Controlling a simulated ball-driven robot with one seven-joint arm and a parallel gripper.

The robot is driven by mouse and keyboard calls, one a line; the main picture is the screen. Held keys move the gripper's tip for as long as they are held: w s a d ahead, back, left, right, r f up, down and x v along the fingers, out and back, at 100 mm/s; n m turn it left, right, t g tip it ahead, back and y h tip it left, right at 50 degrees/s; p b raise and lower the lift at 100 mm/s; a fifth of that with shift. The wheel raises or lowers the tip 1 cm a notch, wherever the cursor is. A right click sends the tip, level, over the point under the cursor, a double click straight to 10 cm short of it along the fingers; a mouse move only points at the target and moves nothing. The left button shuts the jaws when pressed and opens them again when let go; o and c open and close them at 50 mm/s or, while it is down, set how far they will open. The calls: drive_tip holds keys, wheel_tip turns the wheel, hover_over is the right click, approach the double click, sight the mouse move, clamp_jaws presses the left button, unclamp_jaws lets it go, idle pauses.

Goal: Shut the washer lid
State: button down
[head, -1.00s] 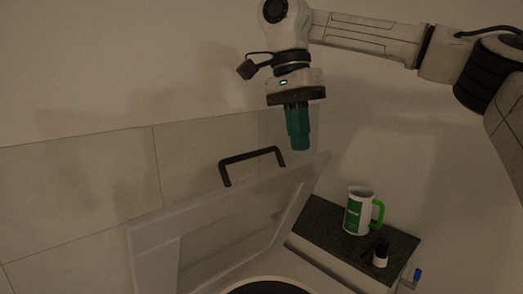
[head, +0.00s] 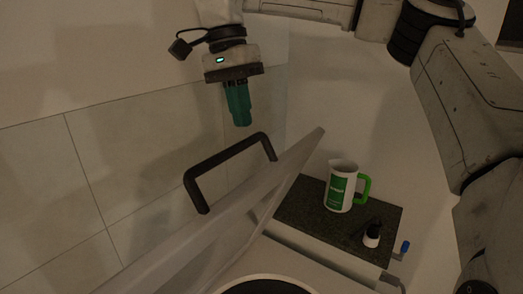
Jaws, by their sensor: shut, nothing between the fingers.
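The washer lid (head: 218,222) is a pale panel standing raised and tilted at the left, with a black bar handle (head: 228,166) on its upper edge. Below it is the washer top with a dark round opening (head: 268,287), cut off by the bottom edge. My gripper (head: 242,122) has teal fingers, is shut and empty, and points down. In the picture it hangs just above the handle, apart from it.
A dark counter (head: 292,212) stands right of the lid. On it are a white jug (head: 341,186) with a green handle and a small black-and-white bottle (head: 372,234). A blue-tipped fitting (head: 405,247) is at the right. A tiled wall (head: 95,165) lies behind the lid.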

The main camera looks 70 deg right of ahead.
drive_tip(key=shift+s+a+f+p, duration=0.2)
drive_tip(key=shift+s+f+p, duration=0.15)
drive_tip(key=shift+s+f, duration=0.7)
drive_tip(key=shift+s+a+f+p, duration=0.15)
drive_tip(key=shift+s+f+p, duration=0.35)
drive_tip(key=shift+f, duration=0.85)
drive_tip(key=shift+s+a+f+p, duration=0.2)
drive_tip(key=shift+s+f, duration=0.8)
drive_tip(key=shift+f, duration=0.2)
